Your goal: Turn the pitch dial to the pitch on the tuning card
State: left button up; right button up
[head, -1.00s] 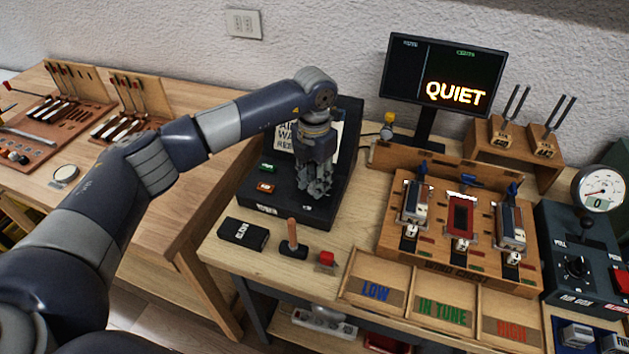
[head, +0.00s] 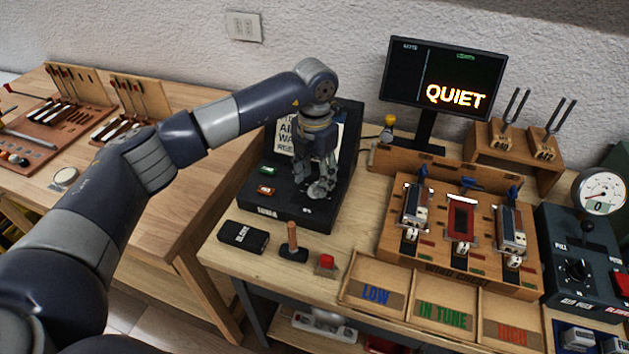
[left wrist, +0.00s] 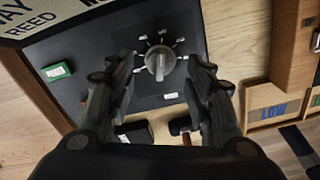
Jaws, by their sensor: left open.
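The pitch dial (left wrist: 158,64) is a grey round knob with a pointer bar, on a dark panel with small white marks around it. It shows in the left wrist view between the fingertips of my left gripper (left wrist: 160,72), which is open, with a finger on each side and apart from the knob. In the head view my left gripper (head: 320,190) points down over the dark tuner box (head: 275,212) and hides the dial. The white card (head: 284,137) stands behind the gripper. It is partly covered and its lettering is only partly readable. My right gripper is not in view.
A black block (head: 243,237), an upright wooden-handled tool (head: 292,243) and a red button (head: 326,263) lie in front of the box. The wooden wind chest (head: 385,240) and labelled trays (head: 374,294) are to the right. A monitor (head: 443,85) reads QUIET.

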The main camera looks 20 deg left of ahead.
aim_at(314, 186)
pick_arm(q)
notch_tip(314, 186, up, 10)
dwell(0.3)
jog(key=shift+s, duration=0.1)
dwell(0.3)
